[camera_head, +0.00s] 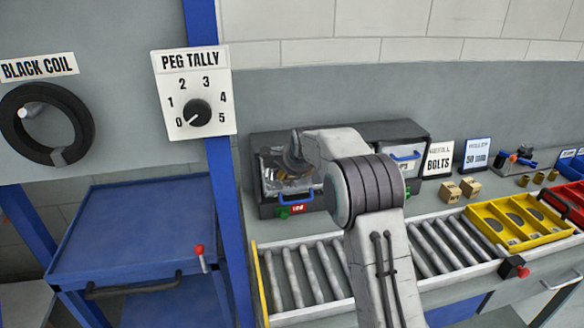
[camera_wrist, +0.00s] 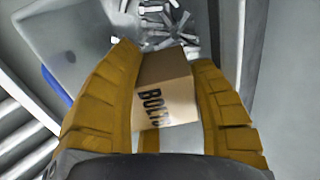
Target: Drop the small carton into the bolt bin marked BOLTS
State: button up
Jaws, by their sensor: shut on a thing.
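My gripper (camera_wrist: 166,62) is shut on a small tan carton (camera_wrist: 165,98) printed BOLTS, with one yellow-brown finger on each side. In the wrist view, loose grey metal pieces (camera_wrist: 160,22) lie below and beyond the carton. They appear to be in an open bin, partly hidden by the carton and fingers. In the head view, an open-fronted bin (camera_head: 283,207) with shiny metal pieces is in the left part of a dark grey housing. My arm reaches over the housing and hides its middle. The gripper's fingers and held carton cannot be made out there.
A roller conveyor (camera_head: 305,275) runs along the front. Two small cartons (camera_head: 460,190) stand on the bench near a BOLTS sign (camera_head: 438,158). A yellow tray (camera_head: 510,222) is at right. A blue post (camera_head: 228,180) and blue cart (camera_head: 130,225) stand at left.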

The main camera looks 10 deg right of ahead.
dwell(0.3)
jog(key=o, duration=1.3)
jog(key=shift+r, duration=0.2)
jog(key=shift+s+r, duration=0.25)
jog(key=shift+r, duration=0.25)
jog(key=v, duration=1)
jog(key=shift+s+f, duration=0.1)
jog(key=shift+s, duration=0.5)
